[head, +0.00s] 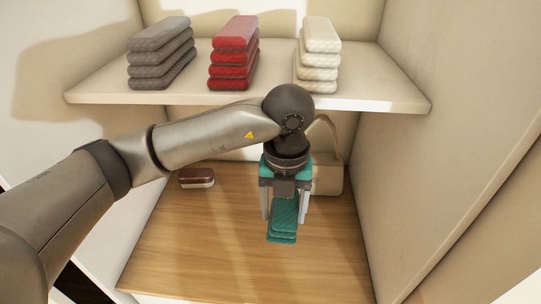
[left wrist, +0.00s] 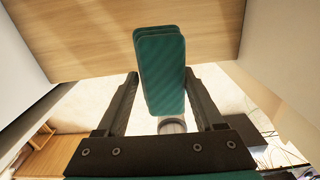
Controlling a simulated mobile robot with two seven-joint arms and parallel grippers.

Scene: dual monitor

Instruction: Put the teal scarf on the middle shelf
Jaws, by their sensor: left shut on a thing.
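The teal scarf (head: 284,222) is a folded stack of ribbed layers. My left gripper (head: 285,212) points down and is shut on it, with one finger at each side. In the left wrist view the scarf (left wrist: 163,75) stands out between the two fingers (left wrist: 160,85). The scarf is in front of and below a white shelf (head: 390,92), over a wooden board (head: 190,240). I cannot tell whether it touches the board, or which of these is the middle shelf. My right gripper is not in view.
Folded grey (head: 160,55), red (head: 234,55) and cream (head: 318,58) stacks stand on the white shelf, with gaps between them. A beige bag (head: 327,165) stands on the wooden board behind my gripper. A small brown and white item (head: 197,178) lies left. Side walls close both sides.

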